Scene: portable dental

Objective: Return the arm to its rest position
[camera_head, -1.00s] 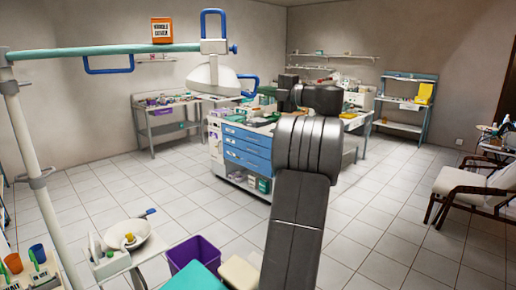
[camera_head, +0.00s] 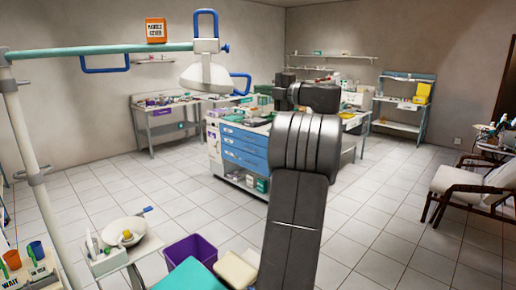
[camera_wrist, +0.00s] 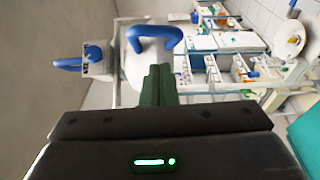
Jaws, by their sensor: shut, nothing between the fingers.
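My arm (camera_head: 294,215) rises from the bottom of the head view, bends at its dark ribbed joint and reaches away from the camera. My gripper shows in the wrist view (camera_wrist: 158,85), its two dark green fingers together and nothing between them. In the wrist view the fingers overlap the white lamp head with blue handles behind them; I cannot tell the distance. In the head view the fingertips are not clearly distinguishable behind the wrist.
A dental lamp (camera_head: 205,73) hangs from a teal-topped pole at left. A blue-drawer cabinet (camera_head: 245,152) stands ahead. A purple bin (camera_head: 190,250) and a white basin (camera_head: 122,230) are at lower left. A chair (camera_head: 465,192) stands at right. Tiled floor is open between.

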